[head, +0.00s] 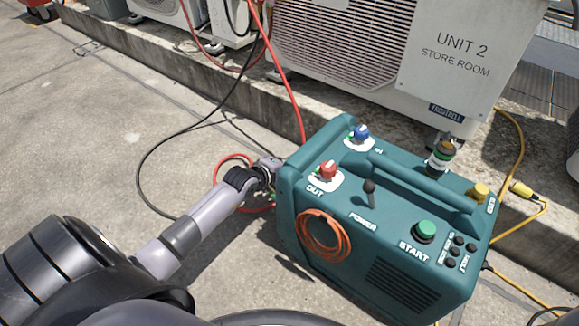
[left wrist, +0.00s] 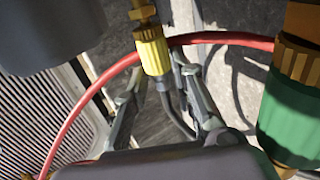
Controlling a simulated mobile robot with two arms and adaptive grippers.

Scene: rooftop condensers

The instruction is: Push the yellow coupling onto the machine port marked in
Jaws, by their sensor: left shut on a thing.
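The teal machine (head: 400,215) stands on the concrete with a blue knob (head: 362,132) beside a small label that seems to read IN, and a red knob (head: 327,169) marked OUT. My left gripper (head: 266,172) is at the machine's left side. The yellow coupling (left wrist: 152,52) shows in the left wrist view, with a black hose below it, between my gripper's fingers, which are shut on it. Its upper end meets a brass fitting (left wrist: 141,13); how far it is seated I cannot tell. In the head view the coupling and the ports are hidden. My right gripper is not in view.
A red hose (left wrist: 222,38) passes close to the coupling. A green and brass fitting (left wrist: 290,115) is at right in the wrist view. The condenser marked UNIT 2 (head: 455,55) stands behind the machine on a concrete kerb (head: 180,85). Open concrete lies left.

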